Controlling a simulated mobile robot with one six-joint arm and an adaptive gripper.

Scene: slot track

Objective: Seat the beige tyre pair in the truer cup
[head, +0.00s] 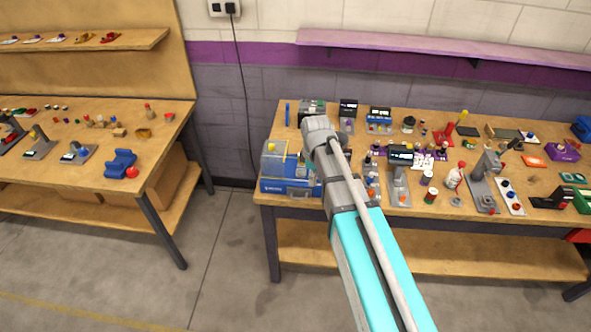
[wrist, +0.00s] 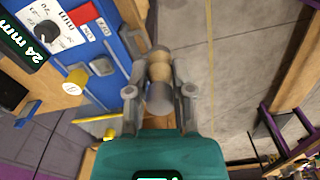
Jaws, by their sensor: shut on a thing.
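In the wrist view my gripper (wrist: 160,92) is shut on the beige tyre pair (wrist: 158,72), which shows a beige middle with grey round ends between the two grey fingers. A blue machine (wrist: 112,25), probably the truer, is at the left of that view, with a dial, a 24 mm display and a yellowish round part. The held pair is to the right of it, apart from it in the picture. In the head view a blue machine (head: 290,187) stands at the bench's front left corner; my arm hides the gripper and the pair. I cannot make out the cup.
The right bench (head: 430,222) is crowded with small tools, bottles and devices. Small grey stands (head: 400,190) are close to the right of my arm. A second bench (head: 60,178) at the left holds more parts. Open floor (head: 225,240) lies between the benches.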

